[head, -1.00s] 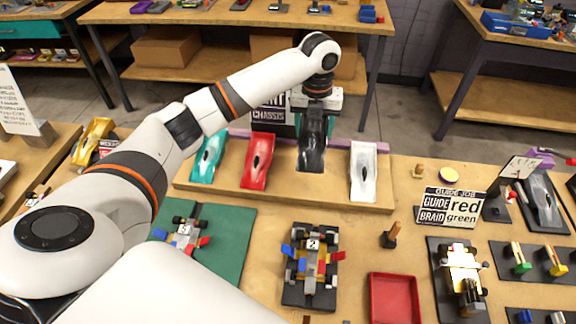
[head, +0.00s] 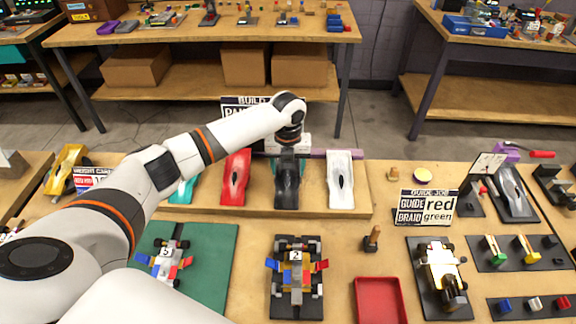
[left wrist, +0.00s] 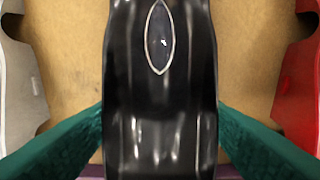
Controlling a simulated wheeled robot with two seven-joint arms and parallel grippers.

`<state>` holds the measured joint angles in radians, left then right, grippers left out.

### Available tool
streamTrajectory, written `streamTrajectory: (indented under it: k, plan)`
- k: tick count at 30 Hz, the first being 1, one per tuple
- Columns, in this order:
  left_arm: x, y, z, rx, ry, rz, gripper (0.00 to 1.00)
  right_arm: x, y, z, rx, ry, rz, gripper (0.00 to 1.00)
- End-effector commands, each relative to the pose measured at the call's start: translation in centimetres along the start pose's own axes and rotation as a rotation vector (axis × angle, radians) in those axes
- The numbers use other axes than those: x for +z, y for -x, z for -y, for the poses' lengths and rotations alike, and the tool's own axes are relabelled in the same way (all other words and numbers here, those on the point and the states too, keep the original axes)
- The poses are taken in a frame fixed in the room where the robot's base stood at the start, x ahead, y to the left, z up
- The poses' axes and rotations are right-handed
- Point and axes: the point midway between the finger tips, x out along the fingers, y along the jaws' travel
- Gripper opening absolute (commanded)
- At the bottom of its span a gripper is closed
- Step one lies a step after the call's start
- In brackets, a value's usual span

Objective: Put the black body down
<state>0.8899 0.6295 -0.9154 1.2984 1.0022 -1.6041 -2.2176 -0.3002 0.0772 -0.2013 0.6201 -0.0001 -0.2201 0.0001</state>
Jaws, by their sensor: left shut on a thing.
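The black body (head: 287,184) is a glossy car shell on the wooden board (head: 330,211), between the red body (head: 235,178) and the white body (head: 341,180). My left gripper (head: 288,156) is over its far end, pointing down. In the left wrist view the black body (left wrist: 160,100) fills the middle, with a teal finger (left wrist: 60,145) on its left side and another on its right. The fingers are shut on it. The body looks level and at or very near the board; contact underneath is hidden. My right gripper is not in view.
The teal body (head: 182,190) is partly behind my arm. A purple strip (head: 325,154) runs along the board's back edge. In front stand a car chassis on a black plate (head: 296,311), a green mat (head: 215,265) and a red tray (head: 380,300).

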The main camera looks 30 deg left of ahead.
Motion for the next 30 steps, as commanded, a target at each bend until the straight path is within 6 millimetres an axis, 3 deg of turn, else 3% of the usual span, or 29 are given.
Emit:
streamTrajectory:
  k: [2,3,7,19,30]
  plan:
    - [0.0,-0.2,0.0,0.0,0.0,0.001,0.4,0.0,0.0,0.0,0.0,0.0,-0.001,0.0]
    - [0.0,-0.3,0.0,0.0,0.0,0.0,0.63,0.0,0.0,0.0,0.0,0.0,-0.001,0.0]
    - [0.0,-0.2,0.0,0.0,0.0,0.0,0.83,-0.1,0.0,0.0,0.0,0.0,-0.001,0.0]
    - [-0.1,0.7,0.0,0.002,-0.001,-0.003,0.83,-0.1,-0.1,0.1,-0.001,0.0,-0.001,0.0]
    - [-0.1,8.1,-0.1,0.003,-0.001,-0.004,0.83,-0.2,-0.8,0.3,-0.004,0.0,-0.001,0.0]
